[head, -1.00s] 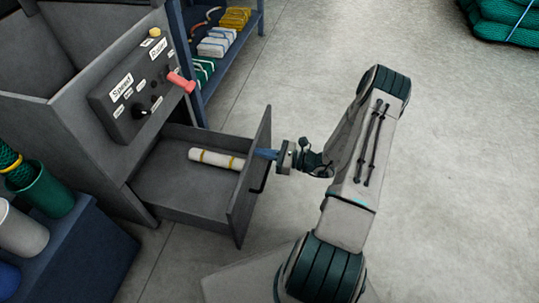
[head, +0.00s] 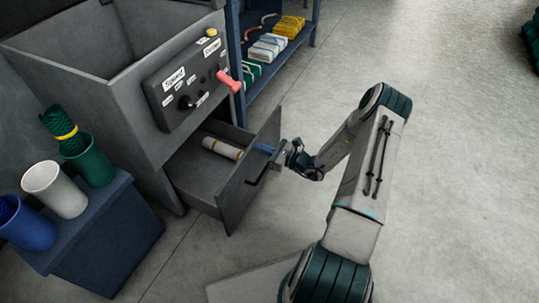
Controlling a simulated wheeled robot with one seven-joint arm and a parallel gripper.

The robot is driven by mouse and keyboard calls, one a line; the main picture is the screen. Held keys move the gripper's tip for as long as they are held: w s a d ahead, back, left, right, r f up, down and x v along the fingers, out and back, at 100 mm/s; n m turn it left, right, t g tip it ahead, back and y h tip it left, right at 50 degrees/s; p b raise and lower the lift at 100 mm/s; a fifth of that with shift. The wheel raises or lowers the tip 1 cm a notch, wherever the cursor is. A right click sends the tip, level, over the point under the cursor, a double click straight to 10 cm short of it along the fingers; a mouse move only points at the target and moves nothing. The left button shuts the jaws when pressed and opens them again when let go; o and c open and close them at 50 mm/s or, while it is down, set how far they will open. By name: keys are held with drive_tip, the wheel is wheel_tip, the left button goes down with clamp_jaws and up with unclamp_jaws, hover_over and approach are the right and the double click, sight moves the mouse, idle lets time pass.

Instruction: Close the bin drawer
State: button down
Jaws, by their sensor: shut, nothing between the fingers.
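The bin drawer (head: 238,197) is a grey drawer low in the grey machine (head: 130,85). It stands partly open, its front panel and dark handle facing right. A white roll with yellow bands (head: 222,148) lies inside it, partly hidden by the front panel. My gripper (head: 265,148) has blue fingers and is shut with nothing in it. Its fingertips are at the outer face of the front panel, near the top edge and above the handle; they look in contact with it.
A control panel (head: 185,85) with a red lever (head: 229,81) sits above the drawer. At the left, a blue stand (head: 110,245) carries blue, white (head: 55,188) and green cups. A blue shelf (head: 283,68) with bundles stands behind.

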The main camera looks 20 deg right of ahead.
drive_tip(key=b, duration=0.2)
approach(198, 123)
drive_tip(key=x, duration=0.3)
drive_tip(key=f+x, duration=0.1)
drive_tip(key=x, duration=0.1)
drive_tip(key=shift+w, duration=0.15)
drive_tip(key=shift+w+a+r, duration=0.15)
drive_tip(key=shift+w+r, duration=0.1)
drive_tip(key=shift+a+r, duration=0.1)
drive_tip(key=shift+a, duration=0.1)
drive_tip(key=shift+d, duration=0.15)
drive_tip(key=shift+s+d+p, duration=0.2)
drive_tip(key=shift+p, duration=0.3)
drive_tip(key=p+v, duration=0.4)
drive_tip(key=v, duration=1)
drive_tip(key=shift+f, duration=0.2)
